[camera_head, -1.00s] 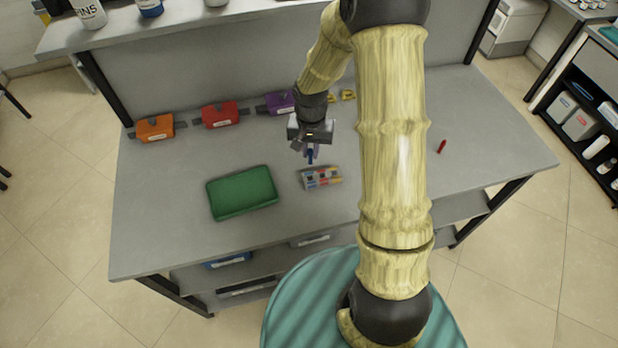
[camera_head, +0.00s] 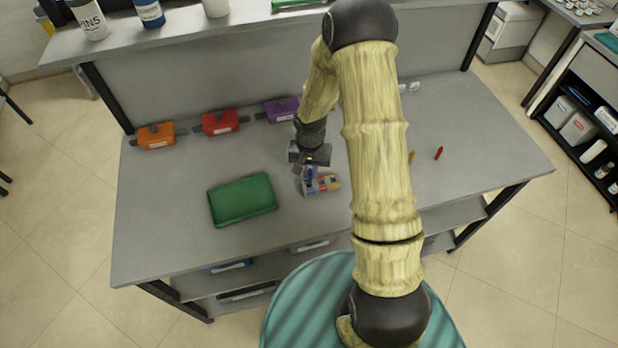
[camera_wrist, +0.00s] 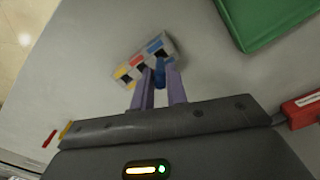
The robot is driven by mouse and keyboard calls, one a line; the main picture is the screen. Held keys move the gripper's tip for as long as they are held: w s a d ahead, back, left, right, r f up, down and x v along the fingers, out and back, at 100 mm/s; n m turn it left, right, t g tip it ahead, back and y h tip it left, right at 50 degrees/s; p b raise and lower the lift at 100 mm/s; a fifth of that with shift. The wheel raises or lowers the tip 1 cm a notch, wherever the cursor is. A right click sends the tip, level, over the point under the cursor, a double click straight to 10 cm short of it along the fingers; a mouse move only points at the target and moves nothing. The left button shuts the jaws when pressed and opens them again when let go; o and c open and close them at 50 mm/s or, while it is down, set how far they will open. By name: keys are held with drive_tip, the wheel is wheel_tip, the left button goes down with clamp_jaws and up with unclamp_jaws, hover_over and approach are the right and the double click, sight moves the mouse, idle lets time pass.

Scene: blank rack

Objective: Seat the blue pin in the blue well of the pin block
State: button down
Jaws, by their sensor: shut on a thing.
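My gripper (camera_head: 310,168) is shut on the blue pin (camera_wrist: 160,74), held between its two purple fingers in the wrist view. The pin block (camera_head: 325,184) is a small pale block with coloured patches on the bench, right of the green tray. In the wrist view the block (camera_wrist: 127,74) shows blue, red and yellow patches and dark wells. The pin's far end is at the block's edge on the blue-patch side. I cannot tell whether it is above the well or in it; the fingers and pin partly hide that end.
A green tray (camera_head: 243,201) lies left of the block. A yellow pin (camera_head: 411,157) and a red pin (camera_head: 438,153) are on the bench right of my arm. The front left bench is clear.

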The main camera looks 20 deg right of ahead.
sight(310, 175)
drive_tip(key=shift+a+f+p, duration=0.15)
drive_tip(key=shift+f+p, duration=0.45)
drive_tip(key=shift+f, duration=1.45)
drive_tip(key=shift+f, duration=0.15)
drive_tip(key=c, duration=1.4)
unclamp_jaws()
wheel_tip(310, 175, up, 12)
drive_tip(key=b, duration=0.3)
drive_tip(key=shift+r, duration=0.2)
